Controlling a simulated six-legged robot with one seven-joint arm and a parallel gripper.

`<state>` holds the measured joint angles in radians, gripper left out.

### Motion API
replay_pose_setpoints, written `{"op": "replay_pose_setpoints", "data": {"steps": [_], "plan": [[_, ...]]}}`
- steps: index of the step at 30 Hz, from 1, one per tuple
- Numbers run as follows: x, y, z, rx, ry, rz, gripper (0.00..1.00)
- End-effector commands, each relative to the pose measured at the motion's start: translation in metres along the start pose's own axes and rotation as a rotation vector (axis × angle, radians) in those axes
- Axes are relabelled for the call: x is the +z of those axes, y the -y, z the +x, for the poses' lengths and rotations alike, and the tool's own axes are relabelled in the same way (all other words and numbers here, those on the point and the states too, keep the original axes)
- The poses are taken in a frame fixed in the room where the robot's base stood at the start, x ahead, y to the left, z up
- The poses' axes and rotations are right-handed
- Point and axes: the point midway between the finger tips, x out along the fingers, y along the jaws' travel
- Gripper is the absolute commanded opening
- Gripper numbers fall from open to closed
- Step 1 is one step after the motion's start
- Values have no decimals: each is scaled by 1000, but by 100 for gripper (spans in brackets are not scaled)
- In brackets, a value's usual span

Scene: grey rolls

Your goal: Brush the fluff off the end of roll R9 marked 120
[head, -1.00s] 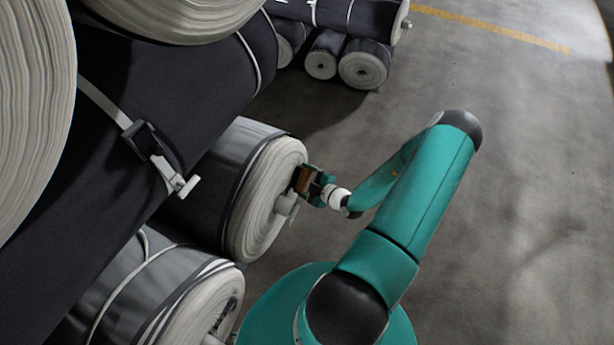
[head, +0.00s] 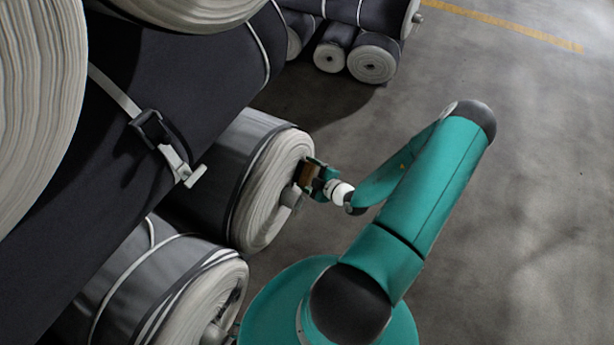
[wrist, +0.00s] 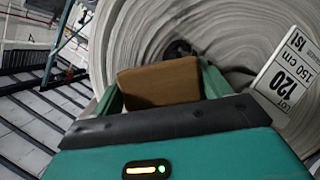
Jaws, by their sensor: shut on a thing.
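The end of the grey roll (head: 272,190) faces my arm in the head view. My gripper (head: 310,175) is at that end face, shut on a brown block (wrist: 160,82), likely the brush. The block also shows in the head view (head: 306,174), close against the roll end. I cannot tell whether it touches. No R9 mark is readable.
A large dark roll with a white strap and buckle (head: 150,130) lies at upper left. Another strapped roll (head: 205,305) lies at lower left. Smaller rolls (head: 372,60) are stacked at the back. The grey floor (head: 530,200) at right is clear, with a yellow line (head: 500,22).

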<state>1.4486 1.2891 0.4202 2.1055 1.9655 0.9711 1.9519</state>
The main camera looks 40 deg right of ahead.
Motion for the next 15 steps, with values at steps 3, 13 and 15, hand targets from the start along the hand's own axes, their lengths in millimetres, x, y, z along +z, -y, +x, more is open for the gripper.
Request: {"op": "replay_pose_setpoints", "data": {"steps": [3, 13, 15], "plan": [[6, -9, 4, 3, -3, -4, 59], [21, -24, 8, 2, -3, -2, 59], [22, -25, 9, 2, -3, -2, 59]]}}
